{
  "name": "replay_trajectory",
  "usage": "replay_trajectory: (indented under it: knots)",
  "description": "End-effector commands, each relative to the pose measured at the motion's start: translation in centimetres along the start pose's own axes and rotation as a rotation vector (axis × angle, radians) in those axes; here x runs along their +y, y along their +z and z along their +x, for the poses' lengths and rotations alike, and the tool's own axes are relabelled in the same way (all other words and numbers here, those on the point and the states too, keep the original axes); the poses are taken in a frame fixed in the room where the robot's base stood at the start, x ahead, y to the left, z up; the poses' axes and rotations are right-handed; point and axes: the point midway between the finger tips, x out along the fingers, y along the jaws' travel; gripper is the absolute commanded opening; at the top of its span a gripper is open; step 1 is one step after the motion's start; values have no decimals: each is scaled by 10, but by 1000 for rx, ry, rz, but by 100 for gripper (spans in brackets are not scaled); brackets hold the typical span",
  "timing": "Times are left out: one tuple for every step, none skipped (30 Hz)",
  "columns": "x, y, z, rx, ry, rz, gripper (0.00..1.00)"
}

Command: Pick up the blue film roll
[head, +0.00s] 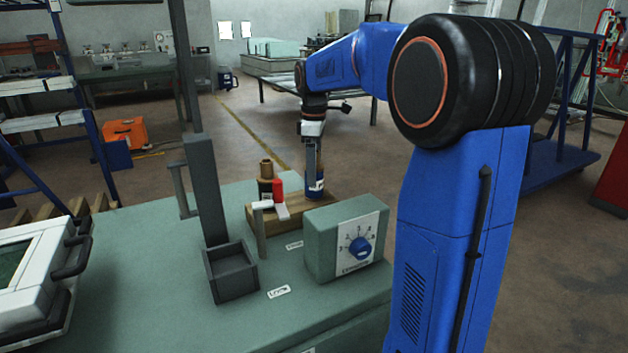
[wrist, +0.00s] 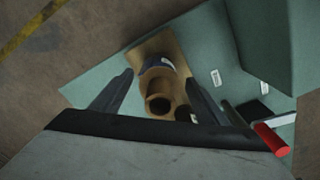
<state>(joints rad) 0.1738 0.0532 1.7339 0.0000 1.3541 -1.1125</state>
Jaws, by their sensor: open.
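The blue film roll (head: 316,186) stands upright on a wooden block, with a pale label on its side. My gripper (head: 313,168) is directly above it, pointing down, and hides its upper part. In the wrist view the roll's tan core (wrist: 158,88) and blue body with a white label lie between the two spread fingers of my gripper (wrist: 160,78). The fingers are open, one on each side of the roll; I cannot tell whether either touches it. A second, dark roll with a tan core (head: 265,182) stands to the left on the block.
The wooden block (head: 291,218) sits on a green bench (head: 150,290). A red-handled lever (head: 278,188) stands in front of the dark roll. A control box with a blue knob (head: 345,240) is at front right, and a grey open bin (head: 230,272) at front left.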

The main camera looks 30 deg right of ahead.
Motion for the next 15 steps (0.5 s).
replay_trajectory:
  knots:
    - [0,0,0,0,0,0,68]
    - [0,0,0,0,0,0,68]
    - [0,0,0,0,0,0,61]
    - [0,0,0,0,0,0,53]
    - [0,0,0,0,0,0,46]
    - [0,0,0,0,0,0,37]
    - [0,0,0,0,0,0,30]
    - [0,0,0,0,0,0,22]
    - [0,0,0,0,0,0,16]
    - [0,0,0,0,0,0,16]
    - [0,0,0,0,0,0,16]
    - [0,0,-1,0,0,0,16]
    - [0,0,-1,0,0,0,16]
    - [0,0,-1,0,0,0,16]
    - [0,0,-1,0,0,0,16]
